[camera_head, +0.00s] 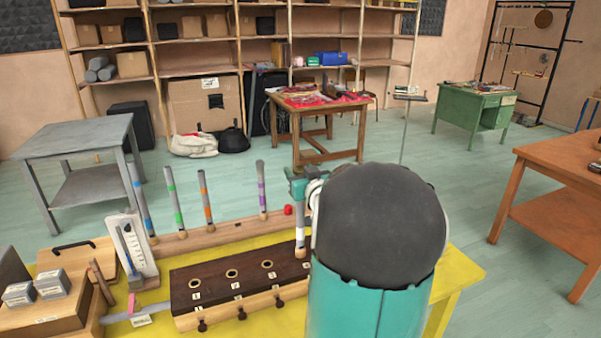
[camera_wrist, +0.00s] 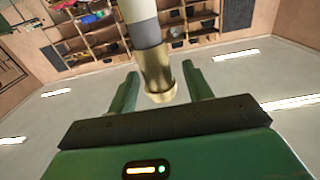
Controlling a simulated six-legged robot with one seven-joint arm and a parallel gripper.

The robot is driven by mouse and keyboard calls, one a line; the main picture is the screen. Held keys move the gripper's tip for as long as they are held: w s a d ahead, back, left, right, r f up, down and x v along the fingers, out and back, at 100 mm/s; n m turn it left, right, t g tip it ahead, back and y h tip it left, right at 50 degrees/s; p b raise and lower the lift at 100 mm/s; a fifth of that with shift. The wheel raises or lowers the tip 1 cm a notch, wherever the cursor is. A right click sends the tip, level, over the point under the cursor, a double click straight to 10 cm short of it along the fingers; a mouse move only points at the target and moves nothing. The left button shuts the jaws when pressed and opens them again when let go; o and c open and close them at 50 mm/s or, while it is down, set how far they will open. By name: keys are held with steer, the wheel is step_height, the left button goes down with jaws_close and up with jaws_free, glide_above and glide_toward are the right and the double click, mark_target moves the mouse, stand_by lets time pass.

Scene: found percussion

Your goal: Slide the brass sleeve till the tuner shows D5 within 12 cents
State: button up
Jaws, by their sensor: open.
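The brass sleeve (camera_wrist: 157,75) sits around a grey and white tube (camera_wrist: 143,28) in the wrist view, with its flared rim toward my gripper. My gripper (camera_wrist: 162,85) is open, with one green finger on each side of the sleeve. Gaps show between the fingers and the brass. In the head view my gripper (camera_head: 300,187) is at the upper part of an upright pale tube (camera_head: 300,238) behind the dark block. My arm covers the area just right of it. The sleeve cannot be made out there. I cannot identify a tuner display or read a note.
Several banded tubes (camera_head: 205,197) stand in a wooden rail (camera_head: 222,232) left of my gripper. A dark block with holes (camera_head: 213,280), a white scale board (camera_head: 133,250) and a wooden box (camera_head: 50,310) crowd the yellow table (camera_head: 460,275). A red object (camera_head: 288,210) sits near the rail.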

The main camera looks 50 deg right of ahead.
steer(key=v, duration=1.3)
steer(key=shift+s+a, duration=0.2)
steer(key=shift+s, duration=0.1)
